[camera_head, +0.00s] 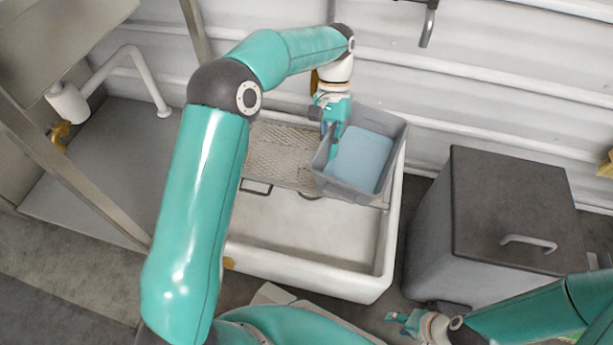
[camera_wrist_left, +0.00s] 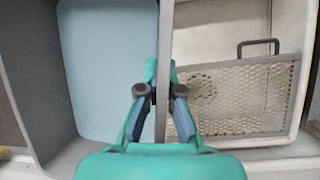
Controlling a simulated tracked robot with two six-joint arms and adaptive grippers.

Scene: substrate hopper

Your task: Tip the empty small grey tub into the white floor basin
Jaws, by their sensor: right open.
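The small grey tub (camera_head: 341,188) is over the back right of the white floor basin (camera_head: 335,282), beside the mesh grate, roughly upright. A flat light-blue surface (camera_head: 361,158) shows inside it; I cannot tell whether this is liquid or the tub's bottom. My left gripper (camera_head: 333,136) reaches down to the tub's left wall. In the left wrist view its fingers (camera_wrist_left: 160,92) straddle the wall's rim, one on each side, shut on it. My right gripper (camera_head: 394,318) is open and empty, low at the front, right of the basin.
A mesh grate (camera_head: 283,155) with a handle covers the basin's back part; the front part is bare. A grey bin with a dark lid (camera_head: 512,205) stands to the right. A white pipe (camera_head: 140,75) and metal frame are at left, a ribbed wall behind.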

